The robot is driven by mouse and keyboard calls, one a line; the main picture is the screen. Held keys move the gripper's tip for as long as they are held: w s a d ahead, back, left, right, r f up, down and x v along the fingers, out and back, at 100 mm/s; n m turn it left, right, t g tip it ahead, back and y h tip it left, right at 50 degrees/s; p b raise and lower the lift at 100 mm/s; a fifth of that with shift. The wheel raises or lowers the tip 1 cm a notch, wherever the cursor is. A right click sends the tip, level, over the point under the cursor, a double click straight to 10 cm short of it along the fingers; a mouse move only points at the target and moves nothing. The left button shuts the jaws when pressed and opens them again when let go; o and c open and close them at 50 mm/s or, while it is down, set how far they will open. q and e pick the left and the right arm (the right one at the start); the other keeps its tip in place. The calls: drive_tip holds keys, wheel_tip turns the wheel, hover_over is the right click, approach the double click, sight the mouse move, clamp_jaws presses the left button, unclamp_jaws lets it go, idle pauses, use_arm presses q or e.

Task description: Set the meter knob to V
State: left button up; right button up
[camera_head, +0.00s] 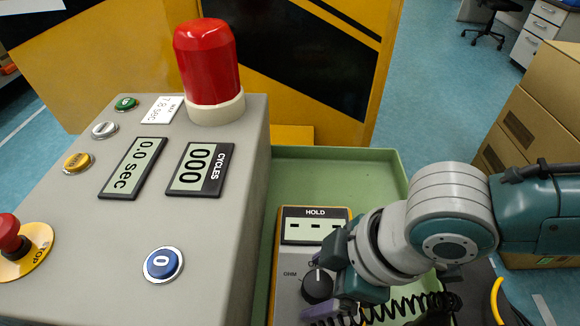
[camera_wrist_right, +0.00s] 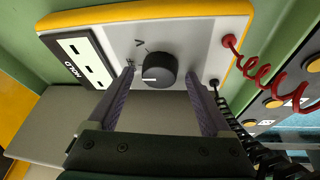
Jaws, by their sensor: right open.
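The meter (camera_head: 287,300) is a grey panel with a yellow edge, lying in the green tray; it also fills much of the right wrist view (camera_wrist_right: 195,40). Its dark round knob (camera_head: 317,286) shows in the wrist view (camera_wrist_right: 158,70) too. The white knob line points toward the HOLD display (camera_head: 315,230). The V mark (camera_wrist_right: 138,44) lies to one side of that line. OHM (camera_head: 290,274) is left of the knob in the head view. My right gripper (camera_head: 330,282) is open, its fingers (camera_wrist_right: 158,76) on either side of the knob with visible gaps. My left gripper is out of view.
A grey control box (camera_head: 225,260) with a red lamp (camera_head: 208,62) and buttons stands left of the meter. The green tray wall (camera_head: 335,155) rises behind it. Coiled red (camera_wrist_right: 270,80) and black (camera_head: 400,308) leads run from the meter. Cardboard boxes (camera_head: 535,125) stand at right.

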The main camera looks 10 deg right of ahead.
drive_tip(key=c, duration=0.4)
clamp_jaws()
idle(0.4)
